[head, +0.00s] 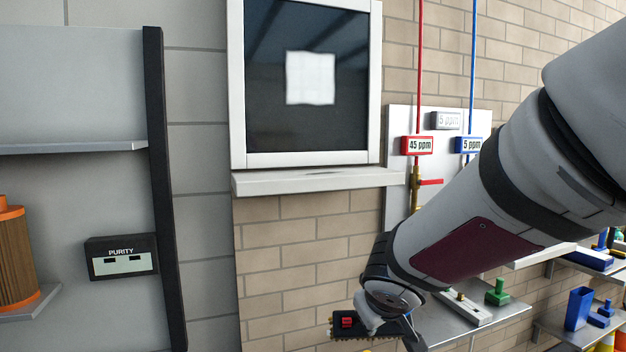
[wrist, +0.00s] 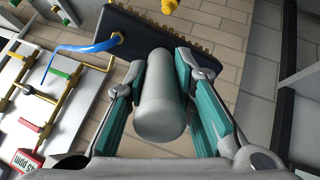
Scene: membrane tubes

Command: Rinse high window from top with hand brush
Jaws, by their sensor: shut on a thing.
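The high window (head: 265,95) is a dark pane in a white frame on the brick wall, with a pale square patch (head: 310,78) in its middle. The hand brush (wrist: 128,35) has a dark head with tan bristles along one edge and a thick grey handle (wrist: 158,100). My gripper (wrist: 165,78) is shut on that handle, its teal fingers on either side. Only part of the brush (head: 348,324) shows there; my wrist hides the rest.
A metal shelf (head: 470,318) with fittings is at lower right. A dark post (head: 165,190) and a PURITY box (head: 121,258) are at left.

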